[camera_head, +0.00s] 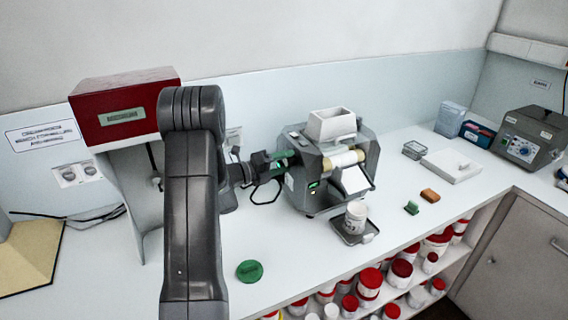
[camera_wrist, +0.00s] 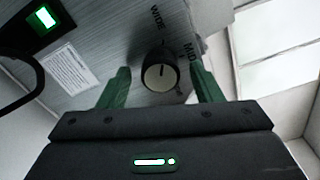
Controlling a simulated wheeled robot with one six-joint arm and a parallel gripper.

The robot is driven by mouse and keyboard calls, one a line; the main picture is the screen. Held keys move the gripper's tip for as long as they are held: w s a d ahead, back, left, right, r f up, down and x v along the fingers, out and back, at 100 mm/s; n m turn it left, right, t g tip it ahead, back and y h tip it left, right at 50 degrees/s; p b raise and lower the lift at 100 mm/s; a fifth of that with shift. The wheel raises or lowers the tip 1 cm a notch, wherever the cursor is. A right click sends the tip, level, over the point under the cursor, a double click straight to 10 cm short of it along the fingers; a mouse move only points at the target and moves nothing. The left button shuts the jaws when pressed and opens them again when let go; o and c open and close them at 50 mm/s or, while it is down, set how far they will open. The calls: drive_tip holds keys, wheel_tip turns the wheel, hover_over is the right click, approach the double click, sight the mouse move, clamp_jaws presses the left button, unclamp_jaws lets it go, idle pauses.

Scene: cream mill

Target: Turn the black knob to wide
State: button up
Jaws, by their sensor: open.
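The black knob (camera_wrist: 160,72) with a pale cap sits on the grey side panel of the mill (camera_head: 325,165). In the wrist view, WIDE is printed above the knob and MID to its upper right; a third label is partly hidden by the right finger. A short dark line on the cap points roughly upward, but its exact setting is hard to tell. My gripper (camera_wrist: 160,67) is open, its green fingers on either side of the knob with gaps visible. In the head view my gripper (camera_head: 284,158) is at the mill's left side, and the knob is hidden.
A small green lit switch (camera_wrist: 46,17) and a white label (camera_wrist: 70,70) are on the same panel. A cable loops beside the mill. A white jar (camera_head: 355,217) stands on a dark tray in front. A green disc (camera_head: 249,271) lies on the bench.

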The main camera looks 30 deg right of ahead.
drive_tip(key=a+b, duration=0.2)
drive_tip(key=a, duration=0.5)
drive_tip(key=shift+w, duration=0.4)
drive_tip(key=d, duration=0.2)
drive_tip(key=d+p, duration=0.1)
drive_tip(key=d, duration=0.2)
drive_tip(key=s+d+p, duration=0.1)
drive_tip(key=d, duration=0.1)
drive_tip(key=shift+d+r, duration=0.15)
drive_tip(key=shift+w+d, duration=0.1)
drive_tip(key=shift+m, duration=0.4)
